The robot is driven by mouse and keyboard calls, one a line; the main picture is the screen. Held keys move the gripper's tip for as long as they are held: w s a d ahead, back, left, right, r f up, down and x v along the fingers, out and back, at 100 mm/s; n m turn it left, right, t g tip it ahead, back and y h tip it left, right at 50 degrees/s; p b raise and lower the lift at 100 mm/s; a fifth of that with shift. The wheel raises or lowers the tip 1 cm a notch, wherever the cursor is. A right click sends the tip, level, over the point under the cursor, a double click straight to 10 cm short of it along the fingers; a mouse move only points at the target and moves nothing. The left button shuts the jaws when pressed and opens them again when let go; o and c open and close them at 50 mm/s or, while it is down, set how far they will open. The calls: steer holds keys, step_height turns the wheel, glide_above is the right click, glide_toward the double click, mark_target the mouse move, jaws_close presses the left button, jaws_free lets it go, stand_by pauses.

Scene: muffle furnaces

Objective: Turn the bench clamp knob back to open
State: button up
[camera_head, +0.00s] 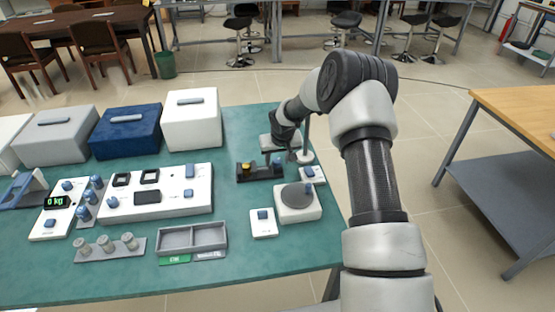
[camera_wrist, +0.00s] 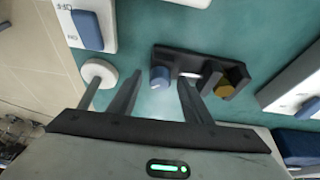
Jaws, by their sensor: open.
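The bench clamp (camera_head: 260,173) is a dark block on the green table, to the left of the round-plated device in the head view. It also shows in the wrist view (camera_wrist: 195,60), with a blue knob (camera_wrist: 159,77) at its left end and a yellow piece (camera_wrist: 226,90) at its right end. My gripper (camera_wrist: 160,80) is open, with its two fingers apart on either side of the knob in the picture. I cannot tell whether they touch it. In the head view the fingers are largely hidden at the end of my arm.
A thin stand with a round white base (camera_wrist: 99,72) is close to the left finger. A white device with a grey round plate (camera_head: 297,195) and a small white switch box (camera_head: 263,224) stand in front of the clamp. Several furnaces (camera_head: 191,120) line the back left.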

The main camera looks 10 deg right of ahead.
steer(key=c, duration=1.1)
steer(key=shift+o, duration=0.2)
steer(key=n+y, duration=0.1)
steer(key=n, duration=0.1)
steer(key=shift+d+n, duration=0.2)
steer(key=shift+n, duration=0.2)
steer(key=n+y, duration=0.1)
steer(key=n, duration=0.1)
steer(key=shift+w+n+g, duration=0.1)
steer(key=shift+n+g, duration=0.2)
steer(key=shift+n, duration=0.1)
steer(key=shift+d+f+n+g+y+b, duration=0.1)
steer(key=shift+n+g+y+b, duration=0.35)
steer(key=shift+n, duration=0.75)
steer(key=shift+w+n+g+y+b, duration=0.1)
steer(key=shift+n+g+y+b, duration=0.2)
steer(key=shift+n+b, duration=0.9)
steer(key=shift+n, duration=0.3)
